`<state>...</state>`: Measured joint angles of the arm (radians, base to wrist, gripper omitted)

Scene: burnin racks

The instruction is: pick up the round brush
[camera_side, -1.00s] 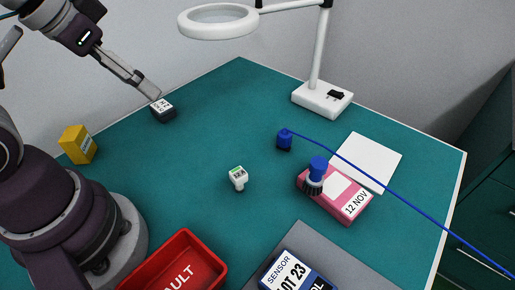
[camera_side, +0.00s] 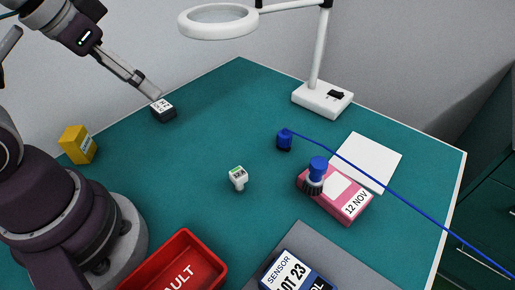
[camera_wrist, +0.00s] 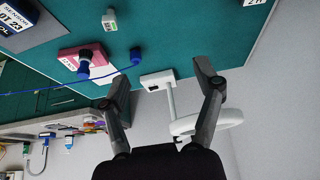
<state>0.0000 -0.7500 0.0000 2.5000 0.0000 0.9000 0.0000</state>
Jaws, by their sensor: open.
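The round brush (camera_side: 317,172), with a blue handle and a ring of dark bristles, stands on the pink box (camera_side: 339,204) labelled 12 NOV. In the wrist view the brush (camera_wrist: 85,60) is left of the fingers, on the pink box (camera_wrist: 72,55). My gripper (camera_side: 151,90) is at the upper left in the side view, far from the brush.
A blue plug (camera_side: 284,140) trails a blue cable past the pink box and white sheet (camera_side: 366,160). A magnifier lamp (camera_side: 322,98) stands behind.

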